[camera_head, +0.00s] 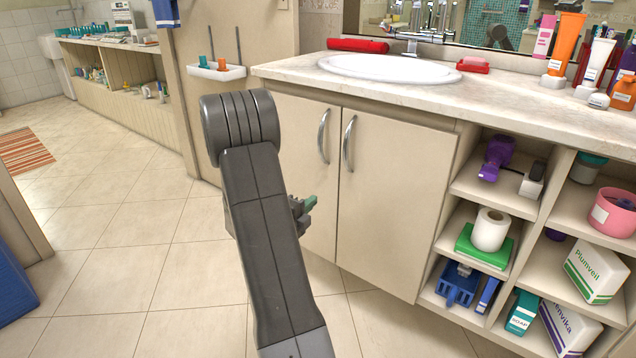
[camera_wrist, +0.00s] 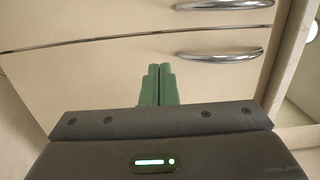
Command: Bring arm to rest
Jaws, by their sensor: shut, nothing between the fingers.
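My arm stands up in the middle of the head view, folded at a thick dark joint. My gripper (camera_head: 309,203) shows partly behind the arm link, with its green fingertips pointing right toward the cabinet doors. In the wrist view my gripper (camera_wrist: 158,84) has its two green fingers pressed together, with nothing held between them. Beyond the fingers in the wrist view are the pale cabinet doors (camera_wrist: 110,65) and two metal handles. The fingers look apart from the doors, but the exact gap is hard to tell.
The vanity counter (camera_head: 300,68) with a sink (camera_head: 390,68) stands behind and right of my arm. Open shelves at right hold a toilet roll (camera_head: 490,229), a purple item (camera_head: 497,157) and boxes. Bottles crowd the counter's right end. Tiled floor (camera_head: 130,260) at left is clear.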

